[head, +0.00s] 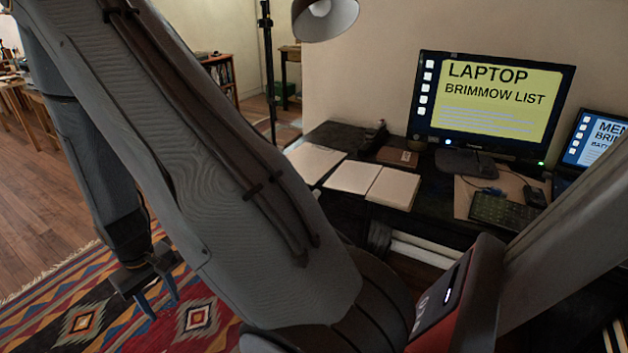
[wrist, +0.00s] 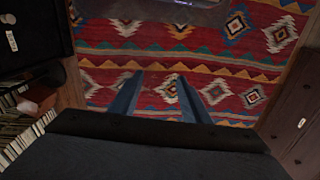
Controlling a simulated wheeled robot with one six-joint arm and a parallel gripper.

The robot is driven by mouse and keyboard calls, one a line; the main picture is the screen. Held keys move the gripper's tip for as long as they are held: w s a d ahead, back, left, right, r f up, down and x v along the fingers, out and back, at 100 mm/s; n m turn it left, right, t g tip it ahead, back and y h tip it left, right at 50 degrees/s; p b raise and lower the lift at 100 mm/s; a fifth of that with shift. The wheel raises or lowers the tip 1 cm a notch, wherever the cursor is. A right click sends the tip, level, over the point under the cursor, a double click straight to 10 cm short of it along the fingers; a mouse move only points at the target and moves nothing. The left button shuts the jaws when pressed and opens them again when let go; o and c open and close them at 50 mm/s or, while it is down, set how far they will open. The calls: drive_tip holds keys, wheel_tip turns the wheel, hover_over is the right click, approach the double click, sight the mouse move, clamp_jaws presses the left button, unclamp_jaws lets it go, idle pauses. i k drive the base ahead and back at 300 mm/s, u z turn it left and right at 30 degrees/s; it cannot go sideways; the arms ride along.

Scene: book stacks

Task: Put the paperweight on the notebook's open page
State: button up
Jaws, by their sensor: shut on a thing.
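An open notebook (head: 392,188) lies on the dark desk in the head view, its two pale pages side by side and bare. My gripper (head: 158,300) hangs low over the patterned rug, well left of the desk, pointing down. In the wrist view its two blue fingers (wrist: 158,100) stand apart with rug behind them. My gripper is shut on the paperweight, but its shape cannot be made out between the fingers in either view. I see no paperweight on the desk.
A monitor (head: 487,105), keyboard (head: 502,212) and laptop (head: 597,140) fill the desk's right. My arm crosses the head view. Rug (head: 60,315) and wooden floor are open at left.

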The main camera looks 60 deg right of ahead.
sight(395, 184)
drive_tip(key=z, duration=1.85)
drive_tip(key=i, duration=0.45)
